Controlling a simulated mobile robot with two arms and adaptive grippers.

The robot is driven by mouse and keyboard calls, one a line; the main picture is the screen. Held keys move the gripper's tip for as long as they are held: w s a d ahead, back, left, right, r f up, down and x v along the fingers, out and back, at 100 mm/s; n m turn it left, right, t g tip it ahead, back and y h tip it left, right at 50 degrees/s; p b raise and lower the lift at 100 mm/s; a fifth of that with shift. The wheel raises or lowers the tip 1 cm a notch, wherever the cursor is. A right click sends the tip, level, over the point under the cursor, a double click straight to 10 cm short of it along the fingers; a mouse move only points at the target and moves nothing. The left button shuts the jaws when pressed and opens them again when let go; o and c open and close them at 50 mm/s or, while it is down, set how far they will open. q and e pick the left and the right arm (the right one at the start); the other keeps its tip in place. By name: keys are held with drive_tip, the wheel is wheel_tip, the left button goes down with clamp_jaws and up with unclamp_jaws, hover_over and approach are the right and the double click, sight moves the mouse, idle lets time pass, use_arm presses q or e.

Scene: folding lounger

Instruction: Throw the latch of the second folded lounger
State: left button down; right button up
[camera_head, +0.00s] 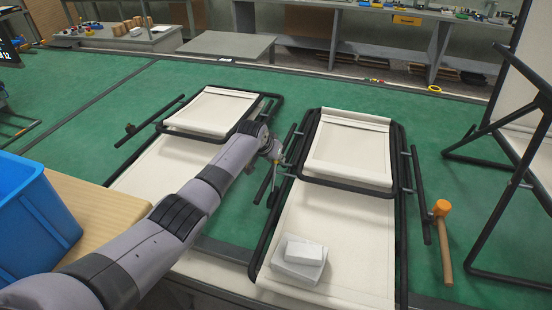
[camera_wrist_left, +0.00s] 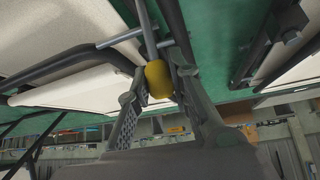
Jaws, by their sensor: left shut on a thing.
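Two folded loungers with cream fabric and black tube frames show in the head view, a left one (camera_head: 212,110) and a right one (camera_head: 348,148). My left gripper (camera_head: 277,158) is beside the left edge of the right lounger, between the two. In the left wrist view my left gripper (camera_wrist_left: 160,92) is shut on a yellow knob (camera_wrist_left: 159,78) at the end of a thin grey rod, by a black frame tube. That knob looks like the latch handle; in the head view my gripper hides it. My right gripper is not in view.
White blocks (camera_head: 299,256) lie on the right lounger's lower fabric. An orange-headed mallet (camera_head: 443,238) is at its right. A blue crate (camera_head: 32,215) stands on a wooden surface (camera_head: 100,207) at left. A black-framed piece (camera_head: 520,130) stands far right. Green floor is open behind.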

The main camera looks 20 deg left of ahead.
use_arm(q)
drive_tip(key=shift+w+r, duration=0.15)
drive_tip(key=shift+r, duration=0.05)
drive_tip(key=c, duration=1.9)
unclamp_jaws()
drive_tip(key=o, duration=0.5)
drive_tip(key=shift+f, duration=0.2)
drive_tip(key=shift+c, duration=0.2)
drive_tip(key=v, duration=1.2)
